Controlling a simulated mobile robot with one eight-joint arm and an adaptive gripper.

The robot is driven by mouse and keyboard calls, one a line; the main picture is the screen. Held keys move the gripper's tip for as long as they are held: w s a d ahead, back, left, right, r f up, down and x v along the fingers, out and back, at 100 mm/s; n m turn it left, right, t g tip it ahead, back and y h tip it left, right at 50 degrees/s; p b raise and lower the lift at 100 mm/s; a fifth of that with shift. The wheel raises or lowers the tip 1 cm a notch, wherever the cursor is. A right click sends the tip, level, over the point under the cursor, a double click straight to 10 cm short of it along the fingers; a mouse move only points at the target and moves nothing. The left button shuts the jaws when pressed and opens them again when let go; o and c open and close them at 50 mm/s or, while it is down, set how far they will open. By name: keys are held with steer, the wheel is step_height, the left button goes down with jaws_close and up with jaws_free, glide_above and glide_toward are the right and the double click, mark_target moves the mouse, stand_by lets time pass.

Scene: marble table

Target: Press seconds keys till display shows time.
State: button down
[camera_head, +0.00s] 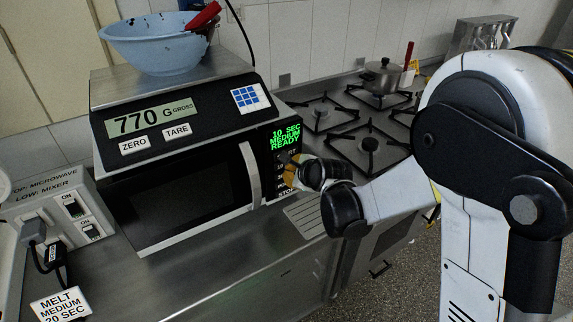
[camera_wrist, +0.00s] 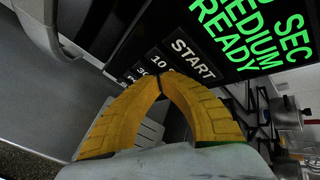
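The microwave (camera_head: 180,205) stands on the steel counter with its door shut. Its green display (camera_head: 285,136) reads "10 SEC MEDIUM READY", and it also shows partly in the wrist view (camera_wrist: 245,32). Below the display is a column of keys: the START key (camera_wrist: 192,58) and the 10 key (camera_wrist: 157,54) are readable, with more keys partly hidden behind my fingers. My gripper (camera_wrist: 160,78) has its yellow fingertips together and empty, close to the key column near the 10 key. I cannot tell whether they touch it. A card (camera_head: 60,306) reads "MELT MEDIUM 20 SEC".
A scale (camera_head: 180,125) reading 770 G sits on the microwave, with a blue bowl (camera_head: 155,42) on it. A switch panel (camera_head: 70,215) with a plugged-in cord is at left. A gas stove (camera_head: 345,122) with a pot (camera_head: 382,78) is at right.

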steer(key=shift+s+d, duration=0.4)
steer(key=shift+s, duration=0.2)
steer(key=s+d, duration=0.1)
steer(key=s, duration=0.1)
steer(key=s+d, duration=0.1)
steer(key=s, duration=0.1)
steer(key=shift+d+b, duration=0.4)
stand_by(0.5)
steer(key=s+d+r+n+g+h, duration=0.1)
steer(key=s+d+r+n, duration=0.2)
steer(key=s+d+n, duration=0.2)
steer(key=s+d+r+n+h, duration=0.2)
steer(key=s+d+n, duration=0.4)
steer(key=s, duration=0.6)
steer(key=s+d+r+n+g+h, duration=0.1)
steer(key=s+d+r+n, duration=0.3)
steer(key=s+d+n, duration=0.2)
steer(key=s+n, duration=0.2)
steer(key=shift+s+r+g+h, duration=0.25)
steer(key=shift+s+g+h, duration=0.05)
stand_by(0.5)
